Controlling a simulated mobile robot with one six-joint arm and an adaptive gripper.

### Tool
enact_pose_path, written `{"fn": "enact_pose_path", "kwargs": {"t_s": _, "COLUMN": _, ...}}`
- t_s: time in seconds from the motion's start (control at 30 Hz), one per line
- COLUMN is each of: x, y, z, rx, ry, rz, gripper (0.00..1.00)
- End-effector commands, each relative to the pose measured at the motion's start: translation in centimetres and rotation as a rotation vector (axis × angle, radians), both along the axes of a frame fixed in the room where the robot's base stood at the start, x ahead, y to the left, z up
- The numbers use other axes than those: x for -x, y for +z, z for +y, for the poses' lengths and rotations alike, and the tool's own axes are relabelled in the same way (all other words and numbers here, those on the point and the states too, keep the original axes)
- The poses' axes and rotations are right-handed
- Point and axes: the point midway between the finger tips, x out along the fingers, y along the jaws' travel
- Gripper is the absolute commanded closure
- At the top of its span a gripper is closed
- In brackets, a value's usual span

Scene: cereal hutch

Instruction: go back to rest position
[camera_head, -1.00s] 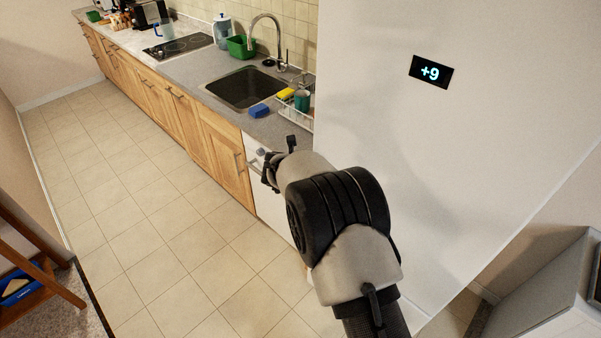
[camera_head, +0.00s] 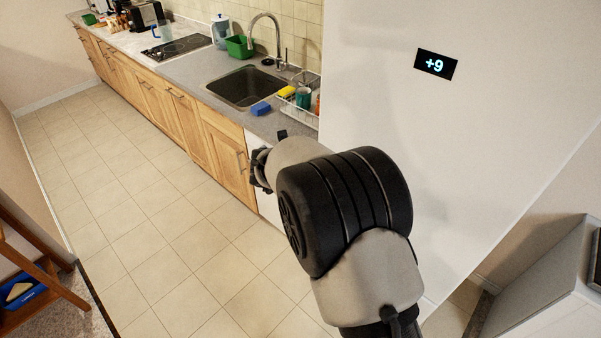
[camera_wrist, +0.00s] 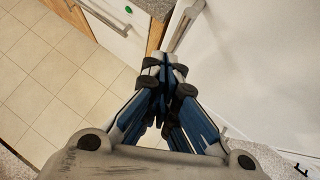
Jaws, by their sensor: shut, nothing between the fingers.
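My gripper (camera_wrist: 163,70) is shut and empty in the wrist view, with its fingertips together. In the head view only part of my gripper (camera_head: 260,170) shows past the end of my arm, in front of the white appliance front (camera_head: 268,205) below the counter. My arm reaches up from the bottom of the picture, bent, with the wrist towards the counter. Most of the fingers are hidden there.
A counter (camera_head: 190,68) with a sink (camera_head: 245,87), a blue sponge (camera_head: 261,108), a green tub (camera_head: 239,46) and a dish rack (camera_head: 303,112) runs along the back. A white wall (camera_head: 480,130) stands close on the right. The tiled floor (camera_head: 130,210) is clear. A wooden stand (camera_head: 45,275) is at lower left.

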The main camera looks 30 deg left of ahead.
Motion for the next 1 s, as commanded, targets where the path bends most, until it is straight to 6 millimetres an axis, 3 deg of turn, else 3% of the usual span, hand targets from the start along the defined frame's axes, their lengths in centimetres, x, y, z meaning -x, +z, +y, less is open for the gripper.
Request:
{"fn": "enact_pose_path", "kwargs": {"t_s": 0.1, "x": 1.4, "y": 1.3, "z": 0.2, "rx": -0.001, "ry": 0.005, "rz": 0.000, "gripper": 1.00}}
{"fn": "enact_pose_path", "kwargs": {"t_s": 0.3, "x": 2.1, "y": 1.8, "z": 0.1, "rx": 0.001, "ry": 0.003, "rz": 0.002, "gripper": 1.00}}
{"fn": "enact_pose_path", "kwargs": {"t_s": 0.47, "x": 1.9, "y": 2.2, "z": 0.0, "rx": 0.002, "ry": 0.011, "rz": -0.005, "gripper": 1.00}}
{"fn": "enact_pose_path", "kwargs": {"t_s": 0.57, "x": 0.6, "y": 4.3, "z": -0.7, "rx": 0.018, "ry": 0.077, "rz": -0.045, "gripper": 1.00}}
{"fn": "enact_pose_path", "kwargs": {"t_s": 0.67, "x": -1.4, "y": 8.6, "z": -2.7, "rx": 0.071, "ry": 0.229, "rz": -0.136, "gripper": 1.00}}
{"fn": "enact_pose_path", "kwargs": {"t_s": 0.8, "x": -3.0, "y": 15.7, "z": -7.5, "rx": 0.239, "ry": 0.533, "rz": -0.319, "gripper": 1.00}}
{"fn": "enact_pose_path", "kwargs": {"t_s": 0.87, "x": -2.7, "y": 18.1, "z": -10.1, "rx": 0.334, "ry": 0.665, "rz": -0.395, "gripper": 1.00}}
{"fn": "enact_pose_path", "kwargs": {"t_s": 1.0, "x": 0.0, "y": 21.7, "z": -16.5, "rx": 0.594, "ry": 0.968, "rz": -0.544, "gripper": 1.00}}
